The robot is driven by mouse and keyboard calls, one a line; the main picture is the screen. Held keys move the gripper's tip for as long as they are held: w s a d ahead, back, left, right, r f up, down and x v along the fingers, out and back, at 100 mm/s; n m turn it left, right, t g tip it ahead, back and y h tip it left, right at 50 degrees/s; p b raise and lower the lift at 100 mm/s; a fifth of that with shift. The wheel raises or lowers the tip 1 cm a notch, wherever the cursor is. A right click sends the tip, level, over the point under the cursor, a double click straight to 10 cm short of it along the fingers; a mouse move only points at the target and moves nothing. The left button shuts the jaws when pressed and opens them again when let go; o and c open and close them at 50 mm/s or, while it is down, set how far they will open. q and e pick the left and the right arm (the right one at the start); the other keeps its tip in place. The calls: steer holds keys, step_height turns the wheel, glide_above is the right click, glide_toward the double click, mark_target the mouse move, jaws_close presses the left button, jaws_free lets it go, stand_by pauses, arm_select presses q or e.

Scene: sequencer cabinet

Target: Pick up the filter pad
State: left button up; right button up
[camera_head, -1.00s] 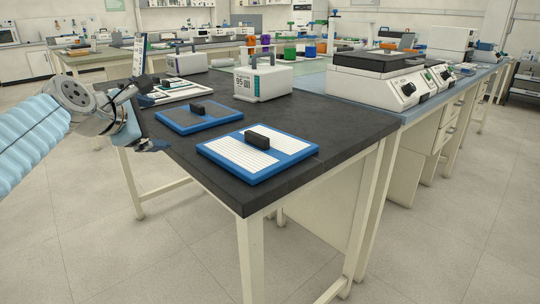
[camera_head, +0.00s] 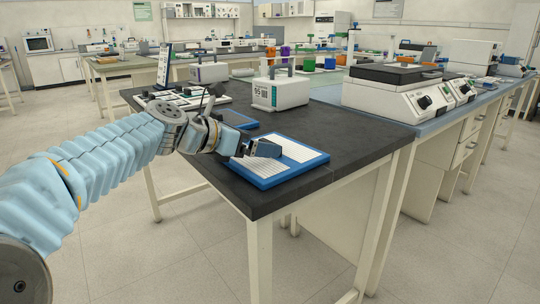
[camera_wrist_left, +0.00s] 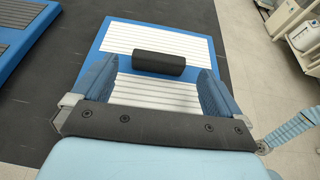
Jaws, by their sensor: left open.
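The filter pad (camera_head: 297,153) is a flat blue-framed panel with white ribbed areas, lying on the dark bench top near its front edge. Its black handle (camera_wrist_left: 158,64) stands at its middle in the left wrist view. My left gripper (camera_head: 262,147) reaches over the pad from the left in the head view. In the left wrist view its two blue fingers (camera_wrist_left: 158,80) are spread wide and empty, with the handle just beyond and between the tips. The gripper hides part of the pad and handle in the head view.
A second blue panel with a grey face (camera_head: 234,120) lies behind, partly hidden by my arm. A white device with a carry handle (camera_head: 279,92) stands farther back. A white machine (camera_head: 394,93) stands to the right. The bench's right front surface is clear.

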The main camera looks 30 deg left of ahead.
arm_select(q)
steer(key=x, duration=0.3)
steer(key=shift+w, duration=0.25)
steer(key=c, duration=1.1)
steer(key=shift+c, duration=0.2)
